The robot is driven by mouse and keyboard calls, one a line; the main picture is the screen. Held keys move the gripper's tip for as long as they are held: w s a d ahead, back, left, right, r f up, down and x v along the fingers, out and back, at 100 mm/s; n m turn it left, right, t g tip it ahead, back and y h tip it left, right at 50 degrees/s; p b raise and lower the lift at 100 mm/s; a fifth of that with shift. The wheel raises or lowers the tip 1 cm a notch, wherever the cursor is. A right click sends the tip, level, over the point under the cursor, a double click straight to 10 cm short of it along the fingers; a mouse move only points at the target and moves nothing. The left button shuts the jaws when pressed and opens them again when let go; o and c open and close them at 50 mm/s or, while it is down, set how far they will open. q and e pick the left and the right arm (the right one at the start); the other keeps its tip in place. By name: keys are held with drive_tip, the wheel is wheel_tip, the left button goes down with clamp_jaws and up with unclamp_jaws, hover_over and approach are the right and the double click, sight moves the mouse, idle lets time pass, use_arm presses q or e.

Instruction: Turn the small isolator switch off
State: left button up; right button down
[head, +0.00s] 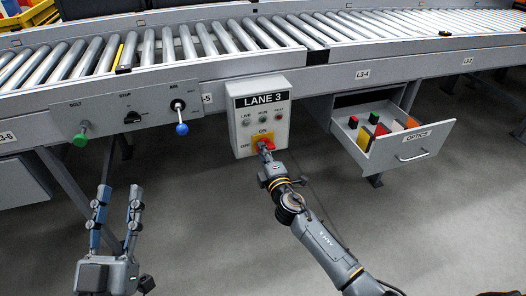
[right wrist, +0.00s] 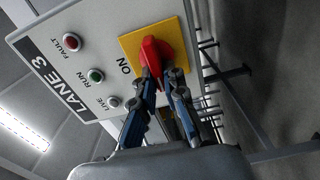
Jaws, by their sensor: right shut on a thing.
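The isolator switch is a red handle (head: 266,143) on a yellow plate (head: 257,136), low on the front of the grey LANE 3 box (head: 240,117). An ON label stands above it and another label, apparently OFF, to its left. The right wrist view shows the red handle (right wrist: 152,53) close up on its yellow plate (right wrist: 131,43). My right gripper (head: 264,153) is shut on the red handle, its fingers (right wrist: 163,78) on either side; they partly hide it, and I cannot tell its exact angle. My left gripper (head: 118,198) is open and empty, low at left.
A roller conveyor (head: 170,45) runs across the back. A panel at left carries a green knob (head: 81,139), a black selector (head: 132,117) and a blue-tipped lever (head: 181,128). An open OPTICS drawer (head: 410,148) with coloured blocks juts out at right. The front floor is clear.

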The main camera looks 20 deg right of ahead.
drive_tip(key=shift+f+n, duration=0.1)
drive_tip(key=shift+n, duration=0.2)
drive_tip(key=c, duration=1.4)
unclamp_jaws()
drive_tip(key=s, duration=1.2)
drive_tip(key=shift+d, duration=0.15)
